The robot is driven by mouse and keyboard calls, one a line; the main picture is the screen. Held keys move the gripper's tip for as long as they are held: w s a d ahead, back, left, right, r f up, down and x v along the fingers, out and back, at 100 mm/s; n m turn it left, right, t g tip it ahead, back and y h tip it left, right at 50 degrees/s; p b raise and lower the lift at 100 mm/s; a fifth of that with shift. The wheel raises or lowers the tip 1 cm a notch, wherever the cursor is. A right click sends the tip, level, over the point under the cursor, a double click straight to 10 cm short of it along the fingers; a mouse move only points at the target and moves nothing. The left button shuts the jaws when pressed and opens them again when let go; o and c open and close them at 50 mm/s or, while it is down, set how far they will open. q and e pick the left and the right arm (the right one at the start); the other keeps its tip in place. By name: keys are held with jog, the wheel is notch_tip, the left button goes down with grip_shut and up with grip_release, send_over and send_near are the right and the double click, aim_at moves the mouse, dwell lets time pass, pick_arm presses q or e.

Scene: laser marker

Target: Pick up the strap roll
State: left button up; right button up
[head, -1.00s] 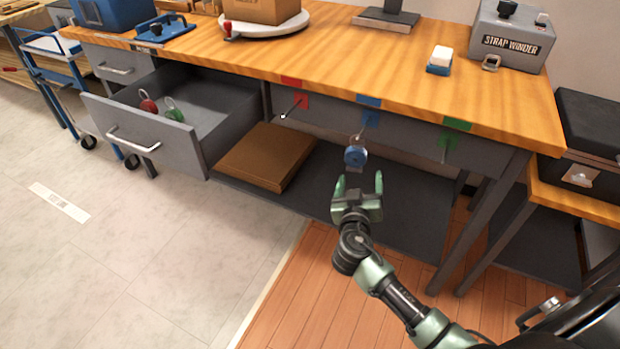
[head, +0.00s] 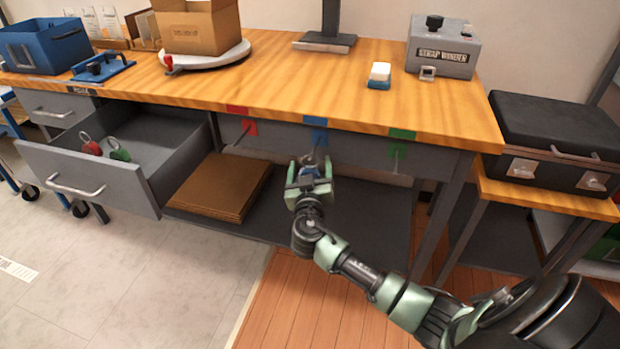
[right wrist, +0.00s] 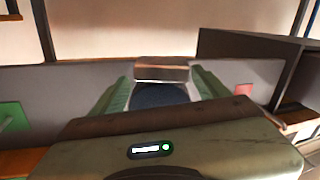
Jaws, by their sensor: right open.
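I see no thing I can clearly name as the strap roll. A blue round item (head: 313,169) hangs below the blue-marked peg under the bench top, mostly hidden by my right gripper (head: 309,172). That gripper is open, with its green fingers on either side of the item. In the right wrist view the item's dark blue face (right wrist: 160,96) shows between the two fingers; I cannot tell whether they touch it. A red tag-like item (head: 91,147) and a green one (head: 119,151), each with a ring, are in the open drawer. My left gripper is out of view.
The open drawer (head: 90,185) juts out at the left. A flat brown box (head: 218,187) lies on the lower shelf. The strap winder (head: 442,47) stands on the bench top (head: 300,80). A black case (head: 556,135) sits on a side table at the right.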

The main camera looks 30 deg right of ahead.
aim_at(310, 172)
jog(key=c, duration=1.5)
jog(key=shift+r, duration=0.15)
jog(key=s+a, duration=0.1)
jog(key=s+a+r, duration=0.1)
jog(key=shift+s, duration=0.35)
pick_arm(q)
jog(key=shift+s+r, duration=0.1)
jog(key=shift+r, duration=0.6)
pick_arm(e)
jog(key=v, duration=1.4)
jog(key=shift+s+a+r, duration=0.2)
jog(key=shift+s, duration=0.1)
